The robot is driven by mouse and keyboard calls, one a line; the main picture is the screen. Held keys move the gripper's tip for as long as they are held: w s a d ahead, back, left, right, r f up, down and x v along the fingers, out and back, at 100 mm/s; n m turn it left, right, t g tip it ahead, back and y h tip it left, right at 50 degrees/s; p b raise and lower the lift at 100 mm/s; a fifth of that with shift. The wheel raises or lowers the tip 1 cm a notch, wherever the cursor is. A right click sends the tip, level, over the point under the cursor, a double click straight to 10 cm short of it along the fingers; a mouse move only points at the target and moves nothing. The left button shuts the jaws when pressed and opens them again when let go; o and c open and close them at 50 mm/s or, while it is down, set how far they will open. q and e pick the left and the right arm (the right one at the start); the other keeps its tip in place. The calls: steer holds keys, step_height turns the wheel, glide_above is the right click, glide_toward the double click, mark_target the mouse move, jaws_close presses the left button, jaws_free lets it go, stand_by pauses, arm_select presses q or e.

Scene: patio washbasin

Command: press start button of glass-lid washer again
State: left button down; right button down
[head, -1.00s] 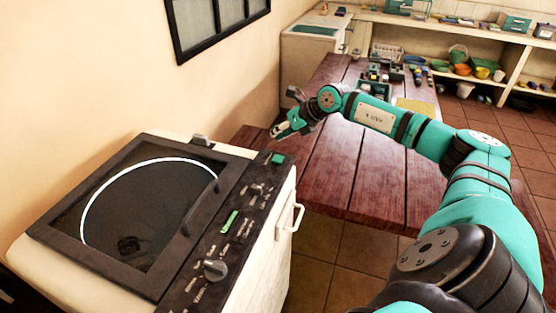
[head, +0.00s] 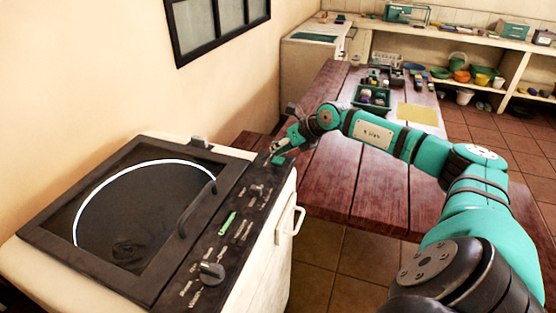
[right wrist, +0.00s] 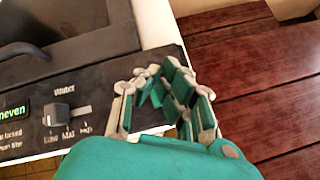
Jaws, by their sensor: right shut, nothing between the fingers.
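The glass-lid washer (head: 130,262) stands at the left in the head view, its lid shut. Its dark control panel (head: 205,256) runs along the right side. The teal start button (head: 277,160) is at the panel's far end, partly covered by my gripper. My right gripper (head: 280,148) is shut and empty, its fingertips at or just above the button; I cannot tell whether they touch. In the right wrist view the gripper (right wrist: 165,88) is over the panel's end, and the button cannot be made out clearly behind the fingers. My left gripper is not in view.
The panel has a grey knob (head: 211,273), a green display (head: 228,222) and several small sliders. In the right wrist view the display's visible letters read "neven". A wooden table (head: 345,185) stands beyond, with a green crate (head: 372,97) on it. Shelves line the back.

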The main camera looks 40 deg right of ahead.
stand_by(0.8)
steer(key=shift+f+b, duration=0.35)
steer(key=shift+f, duration=0.1)
